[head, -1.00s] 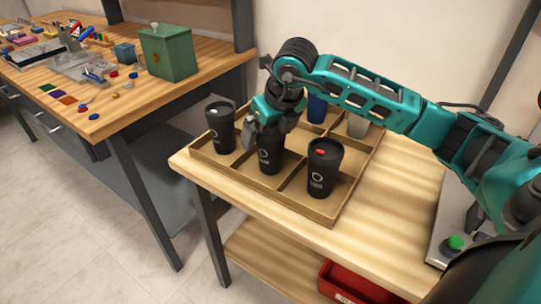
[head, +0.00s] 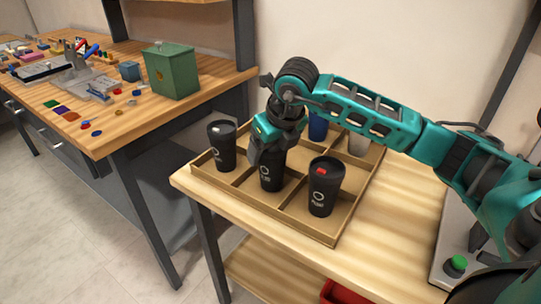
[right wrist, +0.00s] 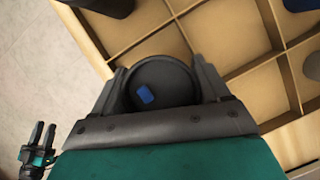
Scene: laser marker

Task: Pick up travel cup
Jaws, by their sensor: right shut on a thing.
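Three black travel cups stand upright in a divided wooden tray (head: 262,208): a left cup (head: 222,150), a middle cup (head: 271,177) and a right cup with a red lid tab (head: 323,190). My right gripper (head: 268,150) is shut on the middle cup near its top, coming from above and behind. In the right wrist view the held cup's round dark lid (right wrist: 165,78) with a blue tab sits between the fingers. The cup stands in its compartment with no visible lift. My left gripper (right wrist: 43,132) shows small in the right wrist view, fingers apart and empty.
A blue cup (head: 318,127) and a pale cup (head: 359,145) stand in the tray's back row. The front-right table top (head: 395,225) is clear. A device with a green button (head: 457,263) sits at right. A workbench with a green box (head: 171,70) stands at left.

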